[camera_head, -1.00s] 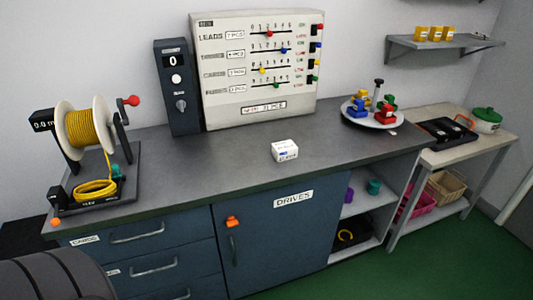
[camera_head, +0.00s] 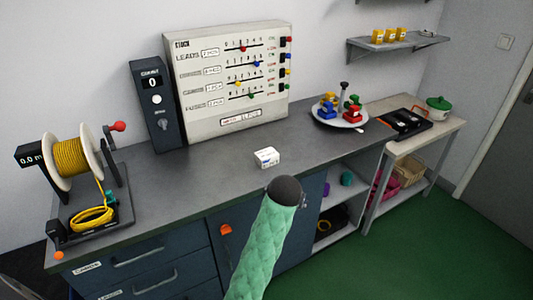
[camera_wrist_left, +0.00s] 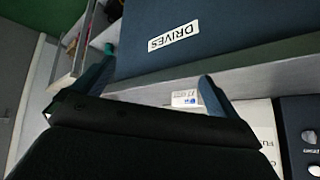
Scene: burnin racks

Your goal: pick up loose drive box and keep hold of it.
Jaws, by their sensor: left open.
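The loose drive box (camera_head: 267,158), small and white with a dark label, sits on the grey counter in front of the gauge panel. It also shows in the left wrist view (camera_wrist_left: 185,98), close to the inner side of the right-hand finger in the picture, and looks apart from it. My left gripper (camera_wrist_left: 157,72) is open and empty, its two fingers spread wide. In the head view a green-sleeved arm link of mine with a dark end rises in front of the counter, below the box; no gripper fingers show there. My right gripper is not in view.
The stock panel (camera_head: 235,80) and a dark counter unit (camera_head: 153,105) stand behind the box. A yellow cable reel (camera_head: 75,160) is at left, a plate of coloured pieces (camera_head: 340,118) at right. The counter around the box is clear. The cupboard front (camera_wrist_left: 235,30) carries a DRIVES label.

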